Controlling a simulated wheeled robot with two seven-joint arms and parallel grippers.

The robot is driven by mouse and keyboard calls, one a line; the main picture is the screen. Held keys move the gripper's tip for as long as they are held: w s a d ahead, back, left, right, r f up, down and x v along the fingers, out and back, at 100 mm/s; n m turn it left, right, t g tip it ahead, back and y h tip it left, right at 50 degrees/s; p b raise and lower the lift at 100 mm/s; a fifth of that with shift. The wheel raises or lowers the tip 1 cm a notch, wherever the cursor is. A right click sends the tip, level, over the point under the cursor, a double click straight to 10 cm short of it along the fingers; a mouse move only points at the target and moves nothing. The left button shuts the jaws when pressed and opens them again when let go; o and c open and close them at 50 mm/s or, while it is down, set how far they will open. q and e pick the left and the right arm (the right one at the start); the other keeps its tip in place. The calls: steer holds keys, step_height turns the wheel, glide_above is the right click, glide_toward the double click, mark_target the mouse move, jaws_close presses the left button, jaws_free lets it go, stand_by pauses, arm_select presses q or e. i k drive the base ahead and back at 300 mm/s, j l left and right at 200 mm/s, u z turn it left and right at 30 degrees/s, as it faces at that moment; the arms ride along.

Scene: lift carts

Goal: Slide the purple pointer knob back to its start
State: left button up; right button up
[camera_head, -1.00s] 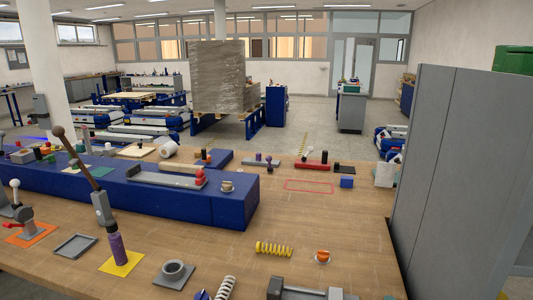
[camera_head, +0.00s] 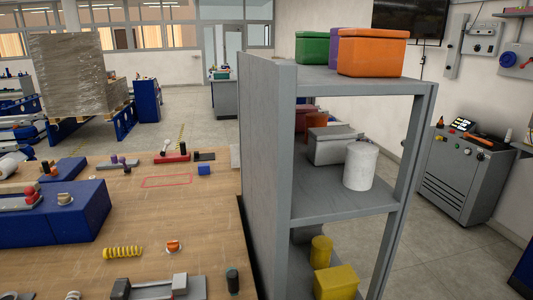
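A small purple knob (camera_head: 121,160) stands on a grey rail-like base (camera_head: 117,165) at the far side of the wooden table, left of the middle. It is too small to tell whether this is the pointer knob, or where along the base its start lies. Neither of my grippers is in view.
A grey shelf unit (camera_head: 265,160) stands at the table's right edge, holding boxes and a white cylinder (camera_head: 360,165). A red base with a black knob (camera_head: 183,148), a blue cube (camera_head: 204,170), a yellow spring (camera_head: 122,252) and a blue platform (camera_head: 60,215) are on the table. Its middle is clear.

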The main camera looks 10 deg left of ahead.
mark_target(114, 158)
steer(key=i+l+z, duration=0.2)
steer(key=l+z, duration=0.2)
steer(key=i+l+z, duration=0.35)
steer(key=l, duration=0.25)
steer(key=i+l+z, duration=0.25)
steer(key=l+z, duration=0.15)
steer(key=i+l+z, duration=0.35)
steer(key=i+l+u, duration=0.2)
steer(key=i, duration=0.25)
steer(key=i+u, duration=0.2)
steer(key=i, duration=0.2)
steer(key=i+j+u, duration=0.2)
steer(key=u, duration=0.2)
steer(key=i+u, duration=0.85)
steer(key=i+l+u, duration=0.1)
steer(key=i+u, duration=0.8)
steer(key=i+l+u, duration=1.2)
steer(key=u, duration=0.2)
steer(key=i+l+u, duration=0.2)
steer(key=u, duration=0.25)
steer(key=i+l+u, duration=0.1)
steer(key=l+u, duration=0.3)
steer(key=i+l+u, duration=0.1)
steer(key=l+u, duration=1.35)
steer(key=l, duration=0.15)
